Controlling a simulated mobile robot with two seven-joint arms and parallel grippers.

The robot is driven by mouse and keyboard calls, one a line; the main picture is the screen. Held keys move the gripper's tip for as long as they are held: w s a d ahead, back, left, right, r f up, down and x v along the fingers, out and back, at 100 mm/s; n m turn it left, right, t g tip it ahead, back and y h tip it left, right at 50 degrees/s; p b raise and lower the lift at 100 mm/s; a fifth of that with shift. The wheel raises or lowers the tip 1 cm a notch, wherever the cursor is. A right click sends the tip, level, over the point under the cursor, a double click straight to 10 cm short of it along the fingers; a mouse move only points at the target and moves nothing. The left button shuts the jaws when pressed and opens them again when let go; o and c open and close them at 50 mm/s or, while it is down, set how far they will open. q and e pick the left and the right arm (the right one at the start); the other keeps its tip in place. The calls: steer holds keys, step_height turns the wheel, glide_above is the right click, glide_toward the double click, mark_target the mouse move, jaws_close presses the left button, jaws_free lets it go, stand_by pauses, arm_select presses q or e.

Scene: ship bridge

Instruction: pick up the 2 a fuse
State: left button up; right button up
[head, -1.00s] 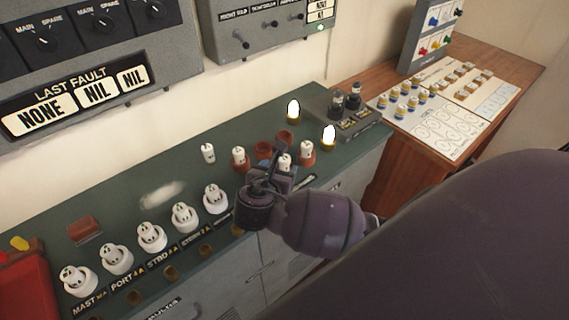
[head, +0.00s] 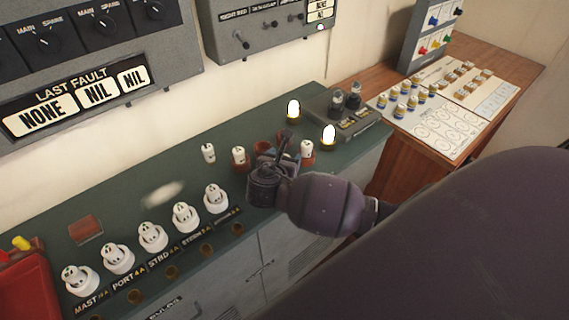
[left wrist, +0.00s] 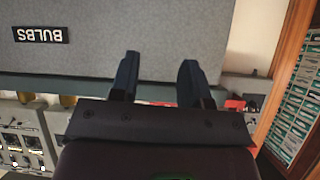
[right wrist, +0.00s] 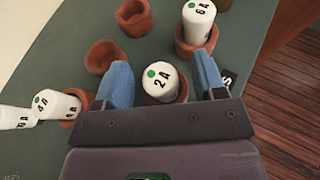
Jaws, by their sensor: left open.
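The 2 A fuse (right wrist: 161,82) is white with a green dot and stands in a brown cup in the right wrist view. My right gripper (right wrist: 163,66) is open, with one blue finger on each side of the fuse and a gap on both sides. In the head view my right gripper (head: 270,165) is over the green counter and hides this fuse. My left gripper (left wrist: 158,68) is open and empty in the left wrist view, in front of a grey panel marked BULBS.
A 6 A fuse (right wrist: 199,18) and a 4 A fuse (right wrist: 57,104) stand close by in brown cups. An empty brown cup (right wrist: 101,57) is beside the left finger. Lit bulbs (head: 329,134) and a row of white sockets (head: 151,237) are on the green counter (head: 120,205).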

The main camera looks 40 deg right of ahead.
steer(key=c, duration=1)
steer(key=shift+o, duration=0.2)
